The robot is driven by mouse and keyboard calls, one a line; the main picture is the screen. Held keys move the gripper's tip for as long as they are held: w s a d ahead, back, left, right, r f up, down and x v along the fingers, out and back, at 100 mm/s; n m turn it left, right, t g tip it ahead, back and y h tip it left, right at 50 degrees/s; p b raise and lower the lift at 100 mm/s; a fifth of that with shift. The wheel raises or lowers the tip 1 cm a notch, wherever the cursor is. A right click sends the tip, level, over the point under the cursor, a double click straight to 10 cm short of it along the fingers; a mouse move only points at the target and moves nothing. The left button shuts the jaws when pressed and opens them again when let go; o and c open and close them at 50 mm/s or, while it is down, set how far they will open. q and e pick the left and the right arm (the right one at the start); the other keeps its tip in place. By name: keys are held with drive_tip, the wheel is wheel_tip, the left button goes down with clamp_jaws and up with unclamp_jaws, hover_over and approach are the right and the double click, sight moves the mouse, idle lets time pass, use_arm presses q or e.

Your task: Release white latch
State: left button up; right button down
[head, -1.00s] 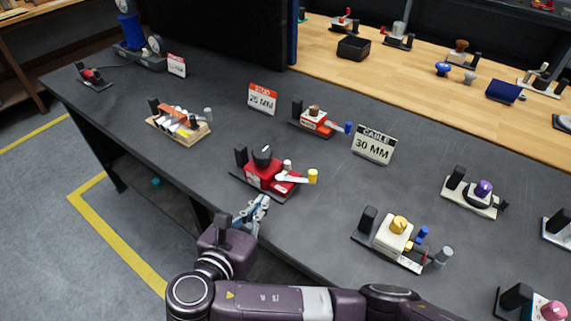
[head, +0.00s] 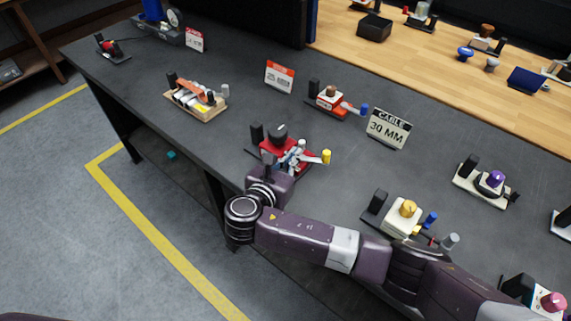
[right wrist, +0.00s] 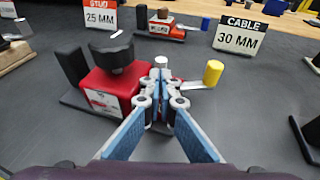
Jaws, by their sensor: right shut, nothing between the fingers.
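The red valve unit (right wrist: 108,90) with a black knob (right wrist: 112,55) stands on the dark table, and it also shows in the head view (head: 270,148). A white lever (right wrist: 200,84) with a yellow end piece (right wrist: 213,72) extends from its right side. A small white-topped post (right wrist: 161,61) stands just beyond my fingertips. I cannot tell which white part is the latch. My right gripper (right wrist: 161,90) is shut and empty at the unit's right front, its fingers hiding part of the lever's base. In the head view my right gripper (head: 294,160) covers the unit's front. My left gripper is not in view.
A red-and-white unit with a blue-ended lever (head: 333,102) stands behind. The signs for 25 MM (head: 279,76) and 30 MM (head: 388,128) stand behind too. A cream unit with a yellow knob (head: 405,212) is at front right, near my arm. Bare tabletop lies between units.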

sight(303, 145)
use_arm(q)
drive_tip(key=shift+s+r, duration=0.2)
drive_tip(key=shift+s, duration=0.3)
use_arm(e)
drive_tip(key=shift+w+d, duration=0.3)
drive_tip(key=shift+w, duration=0.45)
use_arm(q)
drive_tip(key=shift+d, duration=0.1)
use_arm(e)
drive_tip(key=shift+w+d+r+p, duration=0.15)
drive_tip(key=shift+w+d+p, duration=0.3)
drive_tip(key=shift+w+p, duration=0.25)
drive_tip(key=shift+w+d, duration=0.1)
drive_tip(key=shift+d, duration=0.05)
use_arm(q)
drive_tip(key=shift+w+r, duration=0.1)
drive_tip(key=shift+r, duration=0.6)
use_arm(e)
drive_tip(key=shift+f, duration=0.2)
